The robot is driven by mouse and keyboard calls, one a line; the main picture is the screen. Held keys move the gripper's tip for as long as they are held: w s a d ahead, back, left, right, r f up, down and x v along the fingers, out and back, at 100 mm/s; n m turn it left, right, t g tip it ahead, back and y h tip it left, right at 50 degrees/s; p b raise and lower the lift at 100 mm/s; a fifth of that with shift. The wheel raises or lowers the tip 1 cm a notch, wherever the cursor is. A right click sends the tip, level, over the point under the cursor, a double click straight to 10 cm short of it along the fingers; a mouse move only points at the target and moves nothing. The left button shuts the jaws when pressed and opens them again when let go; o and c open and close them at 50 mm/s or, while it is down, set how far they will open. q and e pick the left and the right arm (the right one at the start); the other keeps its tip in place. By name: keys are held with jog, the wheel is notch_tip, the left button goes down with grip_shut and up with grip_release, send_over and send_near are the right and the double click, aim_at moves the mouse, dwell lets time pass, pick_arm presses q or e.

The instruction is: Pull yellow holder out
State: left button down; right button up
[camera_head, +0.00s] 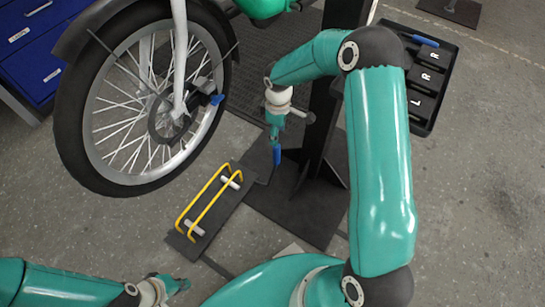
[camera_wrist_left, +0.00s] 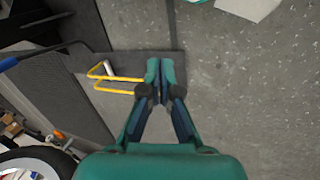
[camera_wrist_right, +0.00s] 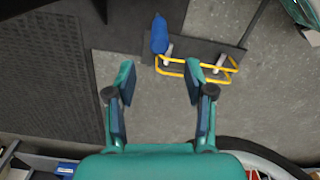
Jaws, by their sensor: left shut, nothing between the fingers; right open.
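The yellow holder (camera_head: 200,194) is a long bent-rod frame on pale pegs, on a dark plate (camera_head: 232,196) on the floor. It also shows in the left wrist view (camera_wrist_left: 122,79) and the right wrist view (camera_wrist_right: 215,66). My left gripper (camera_head: 181,286) is shut and empty near the bottom edge of the head view; in its wrist view (camera_wrist_left: 159,78) the fingertips appear beside the holder's end. My right gripper (camera_head: 274,133) is open and empty, to the upper right of the holder. In its wrist view (camera_wrist_right: 159,75) the holder appears between and beyond the right finger.
A blue handle (camera_head: 277,155) on a thin bar rises beside the plate, below my right gripper. A bike wheel (camera_head: 150,110) hangs at the upper left, near a dark stand (camera_head: 320,130). A black tray (camera_head: 432,85) lies at the upper right.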

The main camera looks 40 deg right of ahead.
aim_at(276, 153)
notch_tip(276, 153, down, 12)
jog(key=b, duration=0.3)
jog(key=shift+a, duration=0.1)
grip_shut()
